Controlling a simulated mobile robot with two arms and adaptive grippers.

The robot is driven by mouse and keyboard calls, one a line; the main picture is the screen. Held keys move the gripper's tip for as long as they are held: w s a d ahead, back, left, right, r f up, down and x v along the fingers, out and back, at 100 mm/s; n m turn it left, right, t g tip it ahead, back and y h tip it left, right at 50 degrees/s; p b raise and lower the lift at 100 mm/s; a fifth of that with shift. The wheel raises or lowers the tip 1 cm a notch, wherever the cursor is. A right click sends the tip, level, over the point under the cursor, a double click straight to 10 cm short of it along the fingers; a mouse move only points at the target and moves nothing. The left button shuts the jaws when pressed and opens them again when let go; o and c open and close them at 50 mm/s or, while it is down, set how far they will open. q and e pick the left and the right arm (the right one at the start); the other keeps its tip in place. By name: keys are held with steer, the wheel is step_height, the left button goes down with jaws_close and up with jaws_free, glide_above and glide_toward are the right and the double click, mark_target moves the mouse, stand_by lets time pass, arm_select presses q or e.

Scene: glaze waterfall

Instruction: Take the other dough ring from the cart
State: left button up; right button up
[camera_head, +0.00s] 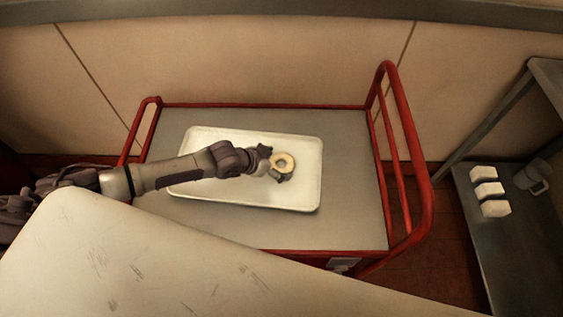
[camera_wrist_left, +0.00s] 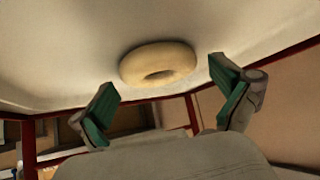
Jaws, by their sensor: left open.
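A pale dough ring (camera_head: 283,162) lies on the white tray (camera_head: 300,197) on the red-framed cart (camera_head: 240,233). My left arm reaches in from the left over the tray, and my left gripper (camera_head: 277,166) is at the ring. In the left wrist view, the dough ring (camera_wrist_left: 158,63) shows ahead of the open left gripper (camera_wrist_left: 166,98). Its green-padded fingers are spread to either side, with nothing between them. I cannot tell whether a finger touches the ring. My right gripper is not in view.
A pale, scratched surface (camera_head: 150,265) fills the lower left foreground. The cart's red handle (camera_head: 405,150) rises at its right end. A dark shelf (camera_head: 510,240) at the right holds several white blocks (camera_head: 488,189) and a metal mug (camera_head: 533,178).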

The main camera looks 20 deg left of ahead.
arm_select(q)
steer(key=c, duration=0.8)
steer(key=shift+r, duration=0.1)
